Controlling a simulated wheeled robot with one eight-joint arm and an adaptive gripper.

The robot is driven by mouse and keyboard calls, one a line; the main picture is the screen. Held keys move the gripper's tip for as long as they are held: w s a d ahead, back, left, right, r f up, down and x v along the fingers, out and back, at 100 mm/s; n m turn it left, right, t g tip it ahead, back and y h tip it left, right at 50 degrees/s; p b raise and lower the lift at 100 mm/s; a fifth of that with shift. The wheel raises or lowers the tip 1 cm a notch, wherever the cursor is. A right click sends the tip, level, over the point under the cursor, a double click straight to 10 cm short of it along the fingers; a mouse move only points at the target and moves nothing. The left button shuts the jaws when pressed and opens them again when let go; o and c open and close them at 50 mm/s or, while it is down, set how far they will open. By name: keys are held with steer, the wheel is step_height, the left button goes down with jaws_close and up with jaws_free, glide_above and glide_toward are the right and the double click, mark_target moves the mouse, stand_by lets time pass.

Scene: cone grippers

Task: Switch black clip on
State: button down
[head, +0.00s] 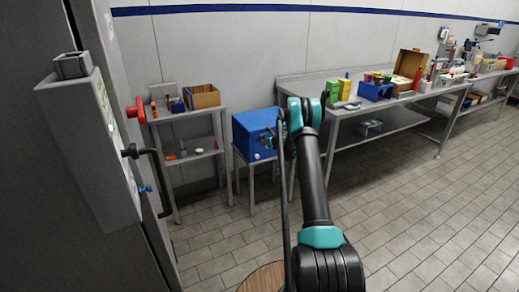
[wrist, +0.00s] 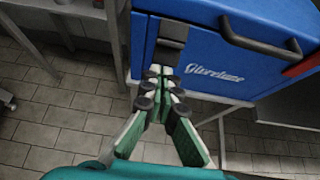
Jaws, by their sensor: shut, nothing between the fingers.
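A blue box (head: 252,124) stands on a small metal stand against the wall in the head view. In the wrist view the blue box (wrist: 215,75) fills the upper right, with white lettering and a dark handle (wrist: 258,38). A black clip (wrist: 170,42) is on its front face near the left corner. My gripper (wrist: 161,72) is shut and empty, its tips just below the clip; I cannot tell whether they touch it. In the head view my gripper (head: 268,141) is in front of the box, partly hidden by my arm.
A metal shelf (head: 190,117) with small items stands left of the box. A long metal table (head: 350,107) with boxes and bottles stands to the right. The tiled floor is open at the right.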

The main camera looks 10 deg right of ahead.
mark_target(262, 135)
steer(key=shift+g+h, duration=0.3)
steer(key=shift+g, duration=0.4)
steer(key=r, duration=0.1)
steer(key=w+r, duration=0.2)
steer(key=shift+a+r, duration=0.3)
steer(key=shift+a, duration=0.05)
steer(key=shift+w+a+r, duration=0.25)
steer(key=shift+w+r, duration=0.45)
steer(key=shift+w, duration=0.1)
steer(key=shift+w+a+r, duration=0.1)
steer(key=shift+w+r, duration=0.2)
steer(key=shift+w, duration=0.15)
steer(key=shift+r, duration=0.8)
steer(key=shift+s, duration=0.1)
